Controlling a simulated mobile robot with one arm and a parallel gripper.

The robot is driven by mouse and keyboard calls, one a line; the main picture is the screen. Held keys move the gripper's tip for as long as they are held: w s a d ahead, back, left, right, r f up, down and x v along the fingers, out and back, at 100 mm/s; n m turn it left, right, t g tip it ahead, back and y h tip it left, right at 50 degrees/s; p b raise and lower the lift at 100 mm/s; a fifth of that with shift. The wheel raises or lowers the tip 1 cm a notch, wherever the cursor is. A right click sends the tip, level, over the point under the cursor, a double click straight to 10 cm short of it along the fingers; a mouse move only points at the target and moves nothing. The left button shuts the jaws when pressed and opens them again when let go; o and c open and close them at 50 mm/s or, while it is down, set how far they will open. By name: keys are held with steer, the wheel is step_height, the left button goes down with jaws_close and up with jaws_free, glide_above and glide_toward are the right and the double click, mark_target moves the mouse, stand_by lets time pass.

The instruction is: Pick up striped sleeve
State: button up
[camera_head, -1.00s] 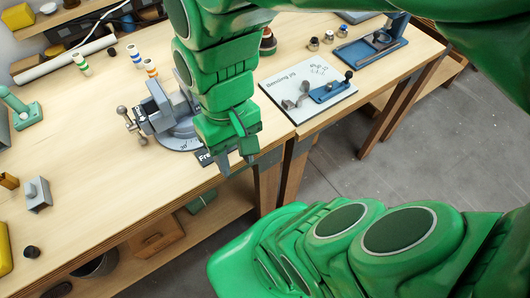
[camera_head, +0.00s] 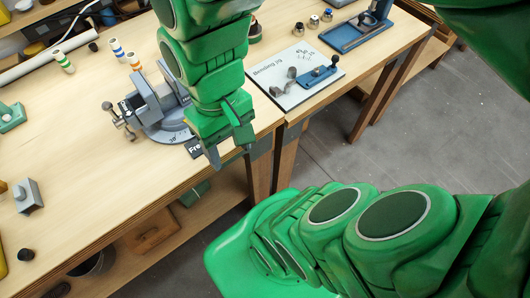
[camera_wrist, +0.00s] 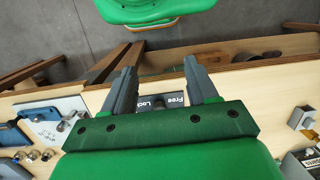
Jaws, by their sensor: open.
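Three small white sleeves with coloured stripes stand on the bench at upper left in the head view: a green-striped sleeve (camera_head: 63,61), a blue-striped sleeve (camera_head: 118,49) and an orange-striped sleeve (camera_head: 134,62). The pictures do not show which one the task names. My gripper (camera_head: 231,152) is open and empty, pointing down near the bench's front edge, to the right of and nearer than the sleeves. In the wrist view, its two grey fingers (camera_wrist: 160,75) are spread apart with nothing between them. No sleeve can be made out in the wrist view.
A grey vise (camera_head: 153,100) stands on the bench between the sleeves and my gripper. A white bending jig board (camera_head: 297,75) lies to the right, with a blue fixture (camera_head: 355,35) beyond. A grey block (camera_head: 27,196) sits at left. The bench middle-left is clear.

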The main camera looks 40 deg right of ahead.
steer(key=shift+d, duration=1.2)
step_height(320, 180, up, 5)
steer(key=n+t+y, duration=0.2)
steer(key=n+t, duration=0.1)
steer(key=t, duration=0.7)
glide_above(130, 57)
steer(key=s, duration=0.2)
steer(key=f, duration=1.4)
steer(key=shift+w+d, duration=0.1)
steer(key=shift+d, duration=0.15)
steer(key=shift+w+a+f, duration=0.25)
steer(key=shift+w+f, duration=0.1)
steer(key=shift+w, duration=0.3)
steer(key=shift+w+a+f, duration=0.1)
steer(key=shift+w+f, duration=0.3)
steer(key=shift+f, duration=0.05)
